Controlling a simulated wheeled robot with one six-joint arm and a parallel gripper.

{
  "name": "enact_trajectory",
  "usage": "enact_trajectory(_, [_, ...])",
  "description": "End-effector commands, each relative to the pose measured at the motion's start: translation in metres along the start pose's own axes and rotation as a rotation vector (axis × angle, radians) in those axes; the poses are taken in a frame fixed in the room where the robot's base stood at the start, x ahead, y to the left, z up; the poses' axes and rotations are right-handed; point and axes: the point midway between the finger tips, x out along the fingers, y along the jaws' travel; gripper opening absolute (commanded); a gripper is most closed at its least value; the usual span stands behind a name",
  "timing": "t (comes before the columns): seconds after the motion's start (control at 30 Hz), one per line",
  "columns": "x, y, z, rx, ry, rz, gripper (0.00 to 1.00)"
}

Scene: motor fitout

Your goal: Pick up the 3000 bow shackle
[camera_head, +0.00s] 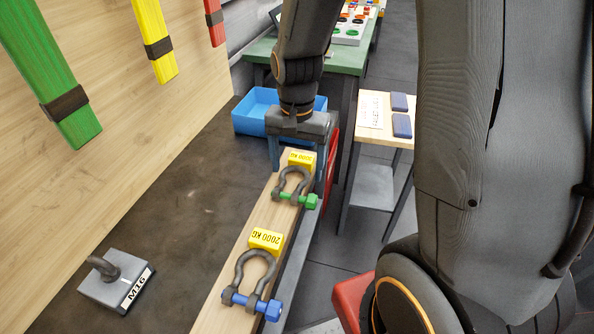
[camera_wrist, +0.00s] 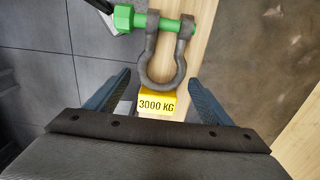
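The 3000 bow shackle (camera_head: 292,184) is a dark grey bow with a green pin and green nut. It lies on a wooden board (camera_head: 233,295), by a yellow label block (camera_head: 301,158). In the wrist view the shackle (camera_wrist: 182,72) is near the top middle, and its yellow block (camera_wrist: 157,102) reads "3000 KG". My gripper (camera_head: 302,160) is above the board's far end. In the wrist view my gripper (camera_wrist: 158,80) is open, with its blue-grey fingers apart on either side of the block and the bow's rounded end. Nothing is held between them.
A second shackle (camera_head: 252,277) with a blue pin lies nearer on the board, by a "2000 KG" block (camera_head: 266,241). A grey M16 block (camera_head: 117,281) is at lower left. A blue bin (camera_head: 252,111) stands behind my gripper. The dark worktop (camera_head: 170,215) left of the board is mostly clear.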

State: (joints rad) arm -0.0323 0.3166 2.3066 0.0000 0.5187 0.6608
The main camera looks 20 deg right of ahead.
Motion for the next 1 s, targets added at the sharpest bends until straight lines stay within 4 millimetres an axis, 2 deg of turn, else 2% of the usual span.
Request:
enact_trajectory(0.03, [0.0, 0.0, 0.0, 0.0, 0.0, 0.0, 0.67])
enact_trajectory(0.37, [0.0, 0.0, 0.0, 0.0, 0.0, 0.0, 0.12])
enact_trajectory(0.67, [-0.004, -0.001, -0.001, 0.0, 0.003, -0.002, 0.12])
enact_trajectory(0.87, [-0.028, -0.001, -0.002, 0.0, 0.006, -0.004, 0.12])
enact_trajectory(1.0, [-0.052, -0.001, -0.002, 0.0, 0.006, -0.005, 0.12])
